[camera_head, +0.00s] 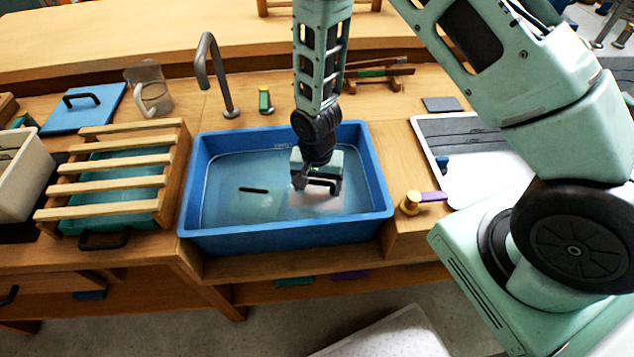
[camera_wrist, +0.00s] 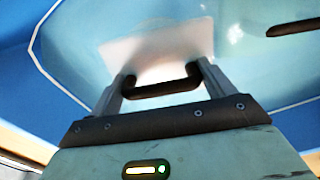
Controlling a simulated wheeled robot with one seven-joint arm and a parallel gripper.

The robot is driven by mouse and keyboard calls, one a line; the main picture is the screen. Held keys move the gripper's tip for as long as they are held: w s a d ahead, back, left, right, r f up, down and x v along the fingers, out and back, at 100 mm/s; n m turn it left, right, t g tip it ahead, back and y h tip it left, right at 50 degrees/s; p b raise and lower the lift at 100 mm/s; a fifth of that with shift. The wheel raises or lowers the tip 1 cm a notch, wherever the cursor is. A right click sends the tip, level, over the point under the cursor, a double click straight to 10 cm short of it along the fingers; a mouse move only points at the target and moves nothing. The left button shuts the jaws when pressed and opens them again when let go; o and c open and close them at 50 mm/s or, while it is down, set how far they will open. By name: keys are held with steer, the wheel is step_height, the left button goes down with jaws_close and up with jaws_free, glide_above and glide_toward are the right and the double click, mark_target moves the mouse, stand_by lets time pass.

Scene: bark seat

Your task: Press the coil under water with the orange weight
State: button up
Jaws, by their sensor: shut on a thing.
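The blue basin (camera_head: 222,240) holds clear water. My gripper (camera_head: 318,186) is low inside its right half, pointing down. In the wrist view my gripper (camera_wrist: 162,84) is shut on a black bar handle (camera_wrist: 160,90), with a finger at each end. Beyond the handle lies a pale, whitish-pink slab (camera_wrist: 165,48), which also shows under my gripper in the head view (camera_head: 316,204). It looks washed out, and I cannot tell whether it is the orange weight. I cannot make out the coil; it may be hidden beneath the slab.
A dark bar (camera_head: 253,190) shows in the basin's left half, over a faint greenish patch. A grey tap (camera_head: 218,78) stands behind the basin. A slatted wooden rack (camera_head: 118,168) is close on the left. A brass-and-purple valve (camera_head: 412,203) and a white board (camera_head: 470,165) are on the right.

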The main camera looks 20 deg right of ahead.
mark_target(317, 192)
steer(key=shift+f+b, duration=1.15)
steer(key=shift+f, duration=0.65)
steer(key=shift+r, duration=0.1)
steer(key=o, duration=1.3)
step_height(317, 192, up, 17)
steer(key=p, duration=1.3)
